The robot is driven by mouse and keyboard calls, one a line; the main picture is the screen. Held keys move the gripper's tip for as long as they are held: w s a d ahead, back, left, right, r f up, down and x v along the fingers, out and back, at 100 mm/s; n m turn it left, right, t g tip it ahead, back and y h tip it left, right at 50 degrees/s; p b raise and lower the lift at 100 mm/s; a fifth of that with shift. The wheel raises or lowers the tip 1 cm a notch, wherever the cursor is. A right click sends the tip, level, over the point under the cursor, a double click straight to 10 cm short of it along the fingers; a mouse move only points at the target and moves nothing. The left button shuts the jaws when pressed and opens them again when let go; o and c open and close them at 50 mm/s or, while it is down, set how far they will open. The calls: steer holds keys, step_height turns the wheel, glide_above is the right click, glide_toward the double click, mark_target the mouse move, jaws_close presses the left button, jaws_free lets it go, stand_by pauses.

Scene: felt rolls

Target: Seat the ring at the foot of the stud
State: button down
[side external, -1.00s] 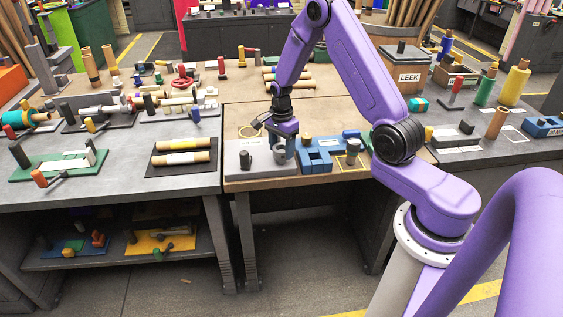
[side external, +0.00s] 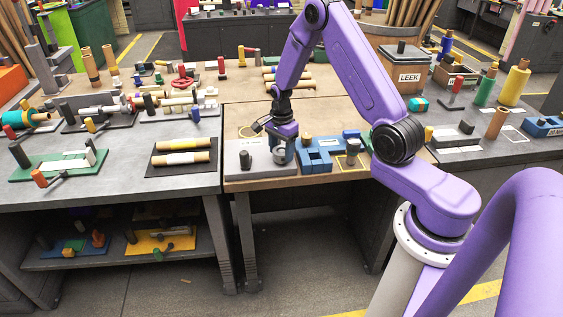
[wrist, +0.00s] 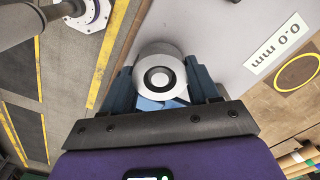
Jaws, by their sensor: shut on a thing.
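My gripper (wrist: 159,84) is shut on the silver ring (wrist: 142,78), one blue finger on each side. The ring's dark hole faces the wrist camera, with a paler round spot inside; I cannot tell whether that is the stud's top. Part of another pale round surface shows behind the ring. In the side view, my gripper (side external: 284,146) is low over the right part of the grey plate (side external: 262,172), with the ring (side external: 280,157) at its fingers. A dark upright post (side external: 245,160) stands on the plate to the left, apart from the ring. Contact under the ring is hidden.
A blue block (side external: 318,162) lies close to the right of my gripper, with a short grey cylinder (side external: 352,150) beyond it. The table's front edge is near.

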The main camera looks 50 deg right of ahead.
steer(key=shift+f, duration=0.75)
stand_by(0.8)
steer(key=shift+c, duration=0.9)
jaws_free()
step_height(320, 180, up, 18)
steer(key=shift+f, duration=0.25)
steer(key=shift+a, duration=0.1)
